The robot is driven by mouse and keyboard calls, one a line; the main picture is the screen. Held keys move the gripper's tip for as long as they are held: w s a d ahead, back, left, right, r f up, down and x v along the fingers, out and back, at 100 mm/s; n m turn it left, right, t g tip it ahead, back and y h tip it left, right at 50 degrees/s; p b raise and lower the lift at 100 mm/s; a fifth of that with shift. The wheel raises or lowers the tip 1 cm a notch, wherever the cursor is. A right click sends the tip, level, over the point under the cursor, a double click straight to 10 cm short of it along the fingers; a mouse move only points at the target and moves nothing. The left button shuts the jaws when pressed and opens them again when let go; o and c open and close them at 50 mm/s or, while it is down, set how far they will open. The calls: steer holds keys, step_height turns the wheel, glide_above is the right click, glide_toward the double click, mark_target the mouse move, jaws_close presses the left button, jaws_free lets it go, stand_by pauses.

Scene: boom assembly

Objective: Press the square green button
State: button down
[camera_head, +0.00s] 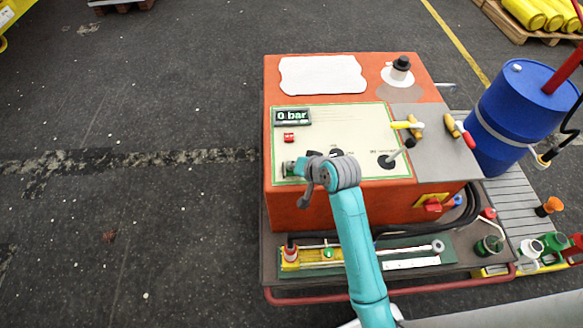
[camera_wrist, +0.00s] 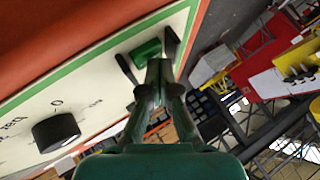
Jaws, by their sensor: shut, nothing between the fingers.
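The square green button (camera_wrist: 147,51) sits near the green-bordered edge of the cream control panel in the wrist view. A dark strip shows on either side of it. My gripper (camera_wrist: 160,66) is shut and empty, its fingertips in front of the panel right beside the button. Whether they touch it I cannot tell. In the head view my gripper (camera_head: 291,166) is at the lower left corner of the panel (camera_head: 350,120) and largely hides the button there.
The panel is on an orange machine (camera_head: 410,202) with a "0 bar" display (camera_head: 292,116), a red button (camera_head: 289,138), and a black knob (camera_wrist: 56,131). A blue barrel (camera_head: 522,112) is farther right. The floor at left is clear.

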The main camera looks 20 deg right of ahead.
stand_by(0.3)
steer(key=shift+r, duration=0.9)
steer(key=shift+r, duration=2.5)
